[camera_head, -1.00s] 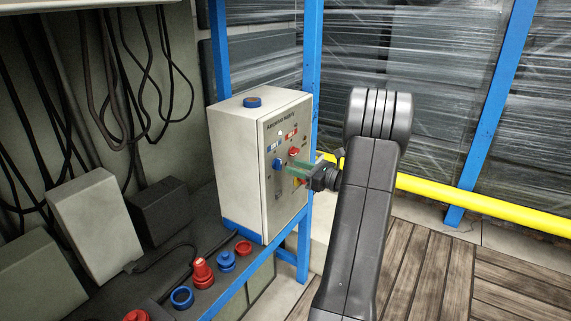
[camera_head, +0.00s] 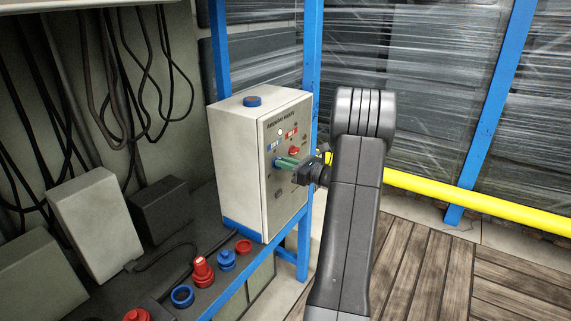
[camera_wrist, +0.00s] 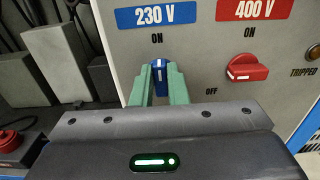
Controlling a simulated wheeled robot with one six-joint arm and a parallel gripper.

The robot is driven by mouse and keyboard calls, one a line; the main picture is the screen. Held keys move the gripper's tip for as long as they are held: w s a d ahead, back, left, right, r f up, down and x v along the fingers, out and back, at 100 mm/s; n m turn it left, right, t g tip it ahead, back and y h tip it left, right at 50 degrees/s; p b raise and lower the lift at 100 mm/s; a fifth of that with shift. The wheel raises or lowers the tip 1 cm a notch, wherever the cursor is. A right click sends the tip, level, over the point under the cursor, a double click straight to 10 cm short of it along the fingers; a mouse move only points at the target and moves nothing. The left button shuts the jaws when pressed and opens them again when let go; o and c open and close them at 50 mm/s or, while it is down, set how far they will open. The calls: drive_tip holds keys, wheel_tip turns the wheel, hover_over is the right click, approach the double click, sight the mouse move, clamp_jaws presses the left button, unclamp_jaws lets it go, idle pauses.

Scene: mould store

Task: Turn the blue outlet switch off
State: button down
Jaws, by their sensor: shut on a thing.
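The blue outlet switch (camera_wrist: 160,76) sits under the blue 230 V label (camera_wrist: 157,16) on the front of a pale control box (camera_head: 238,166). In the wrist view its white mark stands upright, toward ON. My gripper (camera_wrist: 160,84) has its green fingers on both sides of the blue knob, shut on it. In the head view my gripper (camera_head: 279,162) reaches the box front from the right, and the fingers hide the blue knob there.
A red switch (camera_wrist: 246,73) under the 400 V label is to the right, its mark toward OFF. A TRIPPED lamp (camera_wrist: 313,52) is beyond it. Blue posts (camera_head: 312,60) and a yellow rail (camera_head: 470,202) stand nearby. Red and blue connectors (camera_head: 203,271) lie on the shelf.

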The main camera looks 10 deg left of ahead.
drive_tip(key=shift+f+n+b, duration=0.1)
drive_tip(key=shift+n+b, duration=0.2)
drive_tip(key=shift+b, duration=0.2)
drive_tip(key=n+b, duration=0.5)
drive_tip(key=b, duration=0.2)
drive_tip(key=n+b, duration=0.6)
drive_tip(key=b, duration=0.1)
drive_tip(key=s+f+n+b, duration=0.1)
drive_tip(key=n+b, duration=0.5)
drive_tip(key=b, duration=0.2)
drive_tip(key=shift+a, duration=0.15)
drive_tip(key=shift+n, duration=0.3)
drive_tip(key=c, duration=1.4)
unclamp_jaws()
drive_tip(key=shift+c, duration=0.2)
drive_tip(key=shift+r, duration=0.1)
